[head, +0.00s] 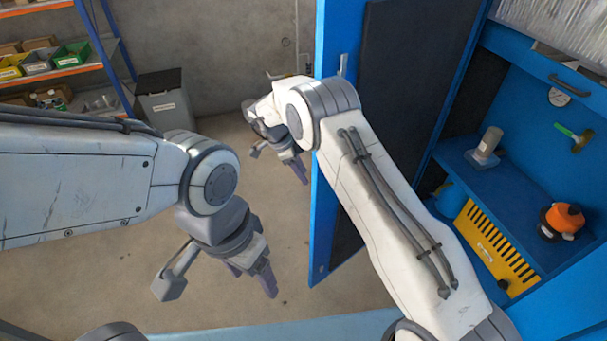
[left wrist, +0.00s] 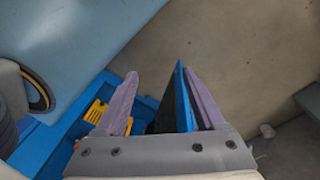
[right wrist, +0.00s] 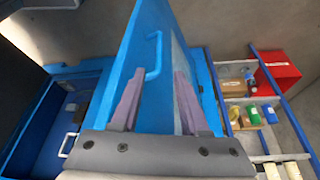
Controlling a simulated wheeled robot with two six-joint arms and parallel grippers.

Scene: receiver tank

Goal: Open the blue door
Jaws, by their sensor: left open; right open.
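The blue door (head: 328,130) stands swung out from the cabinet, with a dark panel on its inner side. In the right wrist view the door (right wrist: 142,40) rises beyond the fingers, with a blue bar handle (right wrist: 153,57) on it. My right gripper (head: 294,168) is open and empty, on the left of the door's edge, with its arm crossing in front of the door; I cannot tell if it touches. My left gripper (head: 254,277) is open and empty, left of the door's lower part. The left wrist view shows the door's edge (left wrist: 180,100) beyond its fingers.
The open cabinet at right holds a shelf (head: 460,160) with an orange-topped item (head: 563,218), a pale canister (head: 487,142) and a yellow slotted panel (head: 495,245). A grey bin (head: 164,105) and orange-beamed rack (head: 75,70) stand at the back left.

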